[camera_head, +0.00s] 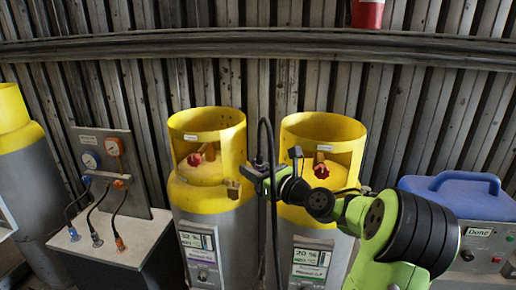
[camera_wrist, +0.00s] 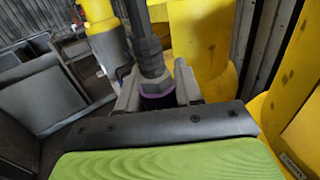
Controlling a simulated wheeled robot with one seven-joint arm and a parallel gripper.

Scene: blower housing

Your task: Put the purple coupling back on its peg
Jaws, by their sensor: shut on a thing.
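My gripper (camera_head: 257,168) is in front of the gap between two yellow-topped cylinders. In the wrist view its two grey fingers (camera_wrist: 157,86) are shut on the purple coupling (camera_wrist: 158,101), one finger on each side. A dark hose (camera_wrist: 146,48) with a hex fitting runs up from the coupling. In the head view the hose (camera_head: 266,128) arches above my gripper and hangs down past it. The coupling is too small to make out there. I cannot pick out its peg with certainty. A small brown block (camera_head: 233,189) is at the left cylinder's collar, just left of my gripper.
The left cylinder (camera_head: 207,200) and right cylinder (camera_head: 318,215) have red valve knobs and display labels. A gauge panel (camera_head: 108,160) with several hoses stands on a grey table (camera_head: 120,245) at left. A blue-topped machine (camera_head: 455,200) is at right. A ribbed wall closes the back.

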